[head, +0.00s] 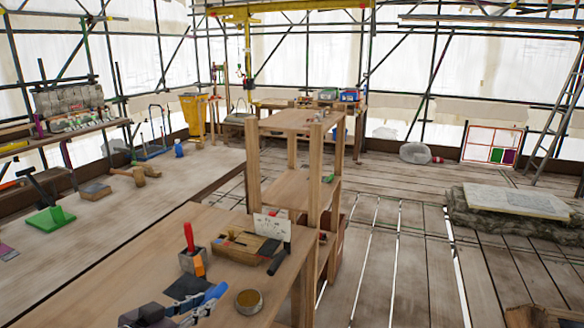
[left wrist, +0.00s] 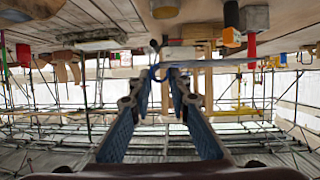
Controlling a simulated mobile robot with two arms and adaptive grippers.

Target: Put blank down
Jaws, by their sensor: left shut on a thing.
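My left gripper (head: 204,298) is low in the head view, above the front part of the near wooden bench (head: 130,258). Its blue-padded fingers point right, towards a round tin (head: 249,301). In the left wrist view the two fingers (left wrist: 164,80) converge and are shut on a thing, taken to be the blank. The blank is small or mostly hidden between the fingertips, and its shape is not clear. A dark flat square (head: 188,287) lies on the bench just beyond the gripper. My right gripper is not in view.
A wooden shelf unit (head: 300,190) adjoins the bench. The bench's left part is clear.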

